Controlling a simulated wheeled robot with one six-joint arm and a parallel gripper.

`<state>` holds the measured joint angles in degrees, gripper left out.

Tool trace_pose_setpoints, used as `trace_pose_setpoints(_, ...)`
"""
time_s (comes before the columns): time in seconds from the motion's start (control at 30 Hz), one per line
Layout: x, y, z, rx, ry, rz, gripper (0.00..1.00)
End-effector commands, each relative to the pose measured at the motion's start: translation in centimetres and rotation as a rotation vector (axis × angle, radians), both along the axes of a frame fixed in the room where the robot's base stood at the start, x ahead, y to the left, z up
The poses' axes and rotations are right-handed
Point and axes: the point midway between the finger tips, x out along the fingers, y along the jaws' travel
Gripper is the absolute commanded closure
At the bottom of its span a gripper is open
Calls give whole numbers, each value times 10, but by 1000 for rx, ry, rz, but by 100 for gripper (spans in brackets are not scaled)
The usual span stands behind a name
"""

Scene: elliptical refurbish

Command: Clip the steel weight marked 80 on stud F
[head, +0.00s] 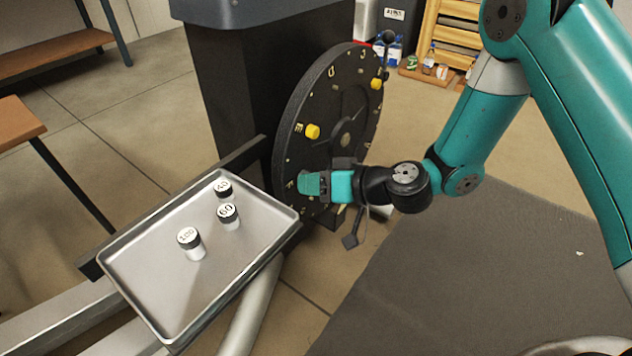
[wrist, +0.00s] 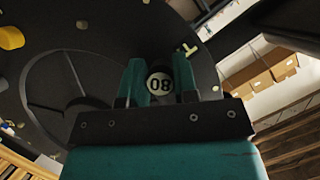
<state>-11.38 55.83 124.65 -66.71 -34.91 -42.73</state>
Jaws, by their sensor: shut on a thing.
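The fingers hide the weight there. A pale letter that looks like F (wrist: 187,49) is on the disc just beyond the weight in the wrist view. Stud F itself is hidden, and I cannot tell whether the weight touches it.
A metal tray (head: 145,270) left of the disc holds weights marked 100 (head: 190,243), 60 (head: 229,216) and apparently 45 (head: 223,188). Yellow pieces sit on the disc near E (head: 312,131) and at its right (head: 376,84). A dark lever (head: 351,240) hangs below my gripper.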

Motion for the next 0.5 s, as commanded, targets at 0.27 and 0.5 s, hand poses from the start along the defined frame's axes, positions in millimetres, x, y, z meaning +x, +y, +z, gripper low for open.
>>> trace_pose_setpoints(0.27, 2, 2, 0, 0, -1, 0, 100)
trace_pose_setpoints(0.5, 2, 2, 0, 0, -1, 0, 43)
